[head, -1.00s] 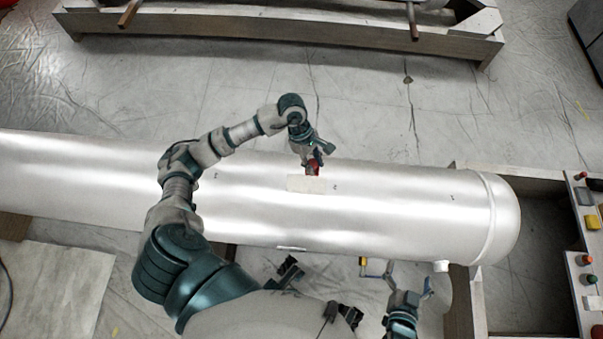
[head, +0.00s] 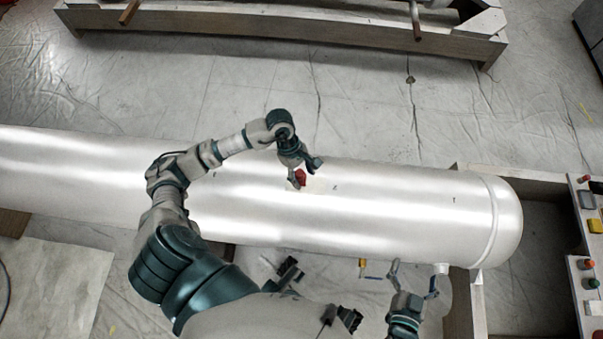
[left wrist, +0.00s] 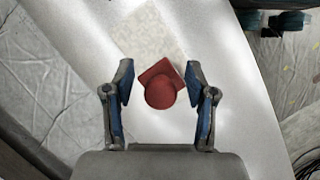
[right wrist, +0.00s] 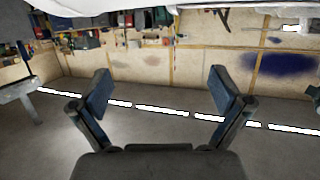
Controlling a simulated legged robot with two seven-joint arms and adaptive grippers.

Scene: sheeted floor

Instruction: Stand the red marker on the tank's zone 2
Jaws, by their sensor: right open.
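The red marker (head: 299,177) is on top of the silver tank (head: 400,205), beside a pale rectangular patch (head: 318,185) and left of a small printed "2". In the left wrist view the marker (left wrist: 165,88) shows a round top over a square base, turned askew at the patch's near edge. My left gripper (head: 301,174) is around it; its blue fingers (left wrist: 157,100) are spread, with a clear gap on the left side and little on the right. My right gripper (head: 414,279) is open and empty in front of the tank; its fingers (right wrist: 167,92) also show spread.
A control panel with buttons (head: 588,240) stands at the right. A wooden frame (head: 290,28) lies across the back. A small yellow-handled item (head: 362,264) is near the tank's front edge.

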